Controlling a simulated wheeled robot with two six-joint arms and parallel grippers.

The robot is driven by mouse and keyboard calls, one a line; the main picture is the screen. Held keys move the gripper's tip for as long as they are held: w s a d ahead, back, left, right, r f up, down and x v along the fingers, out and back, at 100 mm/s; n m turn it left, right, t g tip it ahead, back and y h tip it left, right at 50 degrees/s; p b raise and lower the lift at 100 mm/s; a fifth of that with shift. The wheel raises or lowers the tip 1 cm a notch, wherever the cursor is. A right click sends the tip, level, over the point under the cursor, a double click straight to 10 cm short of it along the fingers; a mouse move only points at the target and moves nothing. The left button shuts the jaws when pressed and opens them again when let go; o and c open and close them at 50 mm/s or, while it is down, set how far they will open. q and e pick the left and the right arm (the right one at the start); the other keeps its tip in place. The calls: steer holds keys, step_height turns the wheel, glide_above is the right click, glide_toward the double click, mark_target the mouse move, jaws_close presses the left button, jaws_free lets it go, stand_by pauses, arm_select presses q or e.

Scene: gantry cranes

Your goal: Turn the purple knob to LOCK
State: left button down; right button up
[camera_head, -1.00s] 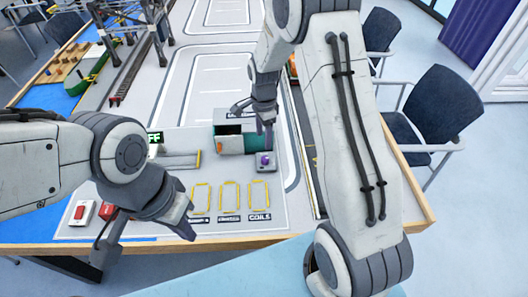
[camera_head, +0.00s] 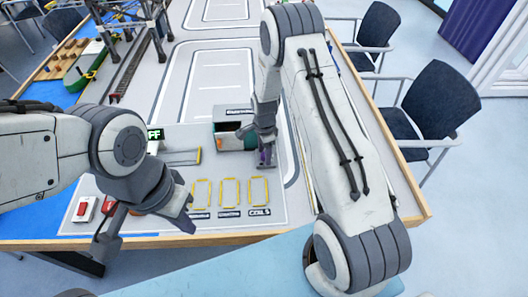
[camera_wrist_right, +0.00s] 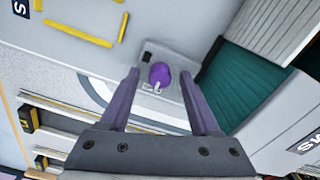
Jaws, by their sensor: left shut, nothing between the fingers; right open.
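The purple knob (camera_wrist_right: 160,74) sits on a small grey box (camera_wrist_right: 172,109) and shows between the two fingers of my right gripper (camera_wrist_right: 160,92) in the right wrist view. A pale pointer mark shows on the knob; the lettering beside it is too small to read. My right gripper is open, with a finger to each side of the knob and no contact that I can make out. In the head view my right gripper (camera_head: 264,158) hangs over the knob box and hides most of it. My left gripper (camera_head: 148,238) is shut and empty near the table's front edge.
A grey and green container (camera_head: 228,133) stands right beside the knob box. Yellow-outlined slots (camera_head: 230,191) lie in front of it. A red switch (camera_head: 83,209) is near my left gripper. A crane model and green ship (camera_head: 88,72) stand at the back left.

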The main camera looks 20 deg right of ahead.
jaws_close()
steer(key=shift+n, duration=0.3)
steer(key=n+b, duration=0.1)
steer(key=n, duration=0.2)
steer(key=shift+n, duration=0.3)
steer(key=n, duration=0.4)
steer(key=shift+w+n+b, duration=0.1)
steer(key=shift+n+b, duration=0.2)
steer(key=n, duration=0.4)
steer(key=shift+r+n+b, duration=0.1)
steer(key=shift+n+b, duration=0.35)
steer(key=shift+n, duration=2.05)
